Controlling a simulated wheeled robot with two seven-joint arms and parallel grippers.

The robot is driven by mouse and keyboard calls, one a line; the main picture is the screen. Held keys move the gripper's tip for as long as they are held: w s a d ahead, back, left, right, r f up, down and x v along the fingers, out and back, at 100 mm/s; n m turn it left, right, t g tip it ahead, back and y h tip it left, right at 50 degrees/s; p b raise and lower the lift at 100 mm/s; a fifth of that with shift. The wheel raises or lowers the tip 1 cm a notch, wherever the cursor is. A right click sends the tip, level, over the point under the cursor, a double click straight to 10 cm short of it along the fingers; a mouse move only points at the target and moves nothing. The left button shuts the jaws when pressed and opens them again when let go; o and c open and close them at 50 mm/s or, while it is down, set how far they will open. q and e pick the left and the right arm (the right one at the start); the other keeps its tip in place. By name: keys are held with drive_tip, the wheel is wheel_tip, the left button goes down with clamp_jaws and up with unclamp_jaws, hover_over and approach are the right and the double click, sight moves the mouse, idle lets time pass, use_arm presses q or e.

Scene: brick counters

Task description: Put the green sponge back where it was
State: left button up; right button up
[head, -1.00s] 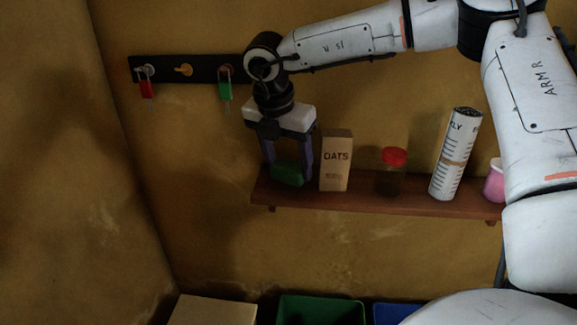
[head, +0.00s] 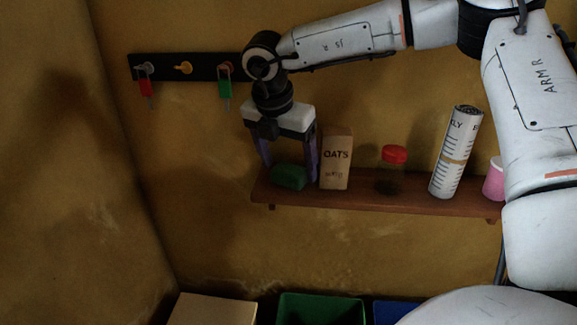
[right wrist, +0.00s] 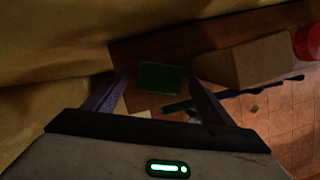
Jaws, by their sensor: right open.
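The green sponge (head: 289,177) rests on the left end of the wooden shelf (head: 400,199), left of the oats box (head: 336,160). My right gripper (head: 290,176) points down over the sponge, with its fingers apart on either side of it. In the right wrist view the sponge (right wrist: 162,77) lies just beyond and between the fingertips (right wrist: 157,88), with dark shelf board around it. My left gripper does not show.
The right finger is close to the oats box. A red-lidded jar (head: 391,170), a patterned cylinder (head: 456,153) and a pink cup (head: 494,180) stand further right. A hook rail (head: 200,68) is on the wall. A green bin (head: 320,309) is below.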

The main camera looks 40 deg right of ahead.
drive_tip(key=w+v, duration=0.1)
drive_tip(key=v, duration=0.9)
drive_tip(key=shift+s+a+r+b, duration=0.15)
drive_tip(key=shift+s+r+b, duration=0.25)
drive_tip(key=shift+s, duration=0.1)
